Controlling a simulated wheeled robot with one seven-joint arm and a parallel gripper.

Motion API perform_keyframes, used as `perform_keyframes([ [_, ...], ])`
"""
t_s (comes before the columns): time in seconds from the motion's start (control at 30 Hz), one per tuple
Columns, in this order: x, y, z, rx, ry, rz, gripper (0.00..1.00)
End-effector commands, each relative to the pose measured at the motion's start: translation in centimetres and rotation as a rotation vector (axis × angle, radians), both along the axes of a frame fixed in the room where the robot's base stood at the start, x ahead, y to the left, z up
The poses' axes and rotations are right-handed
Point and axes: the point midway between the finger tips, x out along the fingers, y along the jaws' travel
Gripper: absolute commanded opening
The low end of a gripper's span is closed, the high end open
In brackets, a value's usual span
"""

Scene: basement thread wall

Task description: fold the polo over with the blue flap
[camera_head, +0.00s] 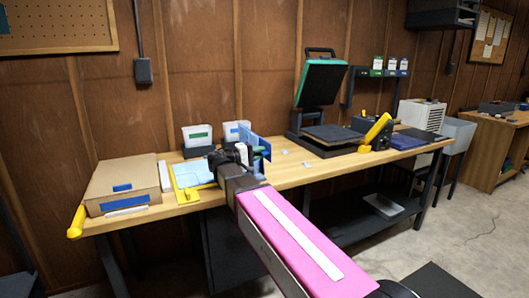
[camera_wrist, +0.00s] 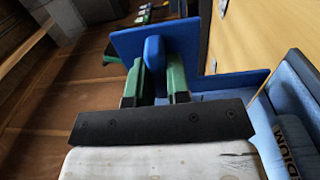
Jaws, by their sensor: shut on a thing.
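The blue flap (camera_head: 248,139) stands raised at the right side of the folding board in the head view. In the wrist view the flap (camera_wrist: 188,45) is a flat blue panel with a rounded blue knob (camera_wrist: 154,52) on it. My gripper (camera_head: 262,150) is at the flap; its green fingers (camera_wrist: 155,80) are shut on the knob. The pale blue polo (camera_head: 193,173) lies on the table left of my gripper, beside a yellow edge piece (camera_head: 184,190). My wrist hides part of the board and polo.
A cardboard box (camera_head: 124,186) stands left on the wooden table (camera_head: 285,178). Two white bins (camera_head: 197,134) stand behind the board. A heat press (camera_head: 320,85) stands open to the right. Small pale pieces lie on the table between, which is otherwise mostly clear.

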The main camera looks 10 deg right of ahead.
Motion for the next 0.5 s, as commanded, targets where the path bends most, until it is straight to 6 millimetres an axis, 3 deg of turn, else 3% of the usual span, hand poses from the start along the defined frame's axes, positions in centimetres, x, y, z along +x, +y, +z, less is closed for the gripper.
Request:
perform_keyframes([
  [0.5,-0.9,3.3,-1.5,-0.041,-0.012,-0.001,0.0],
])
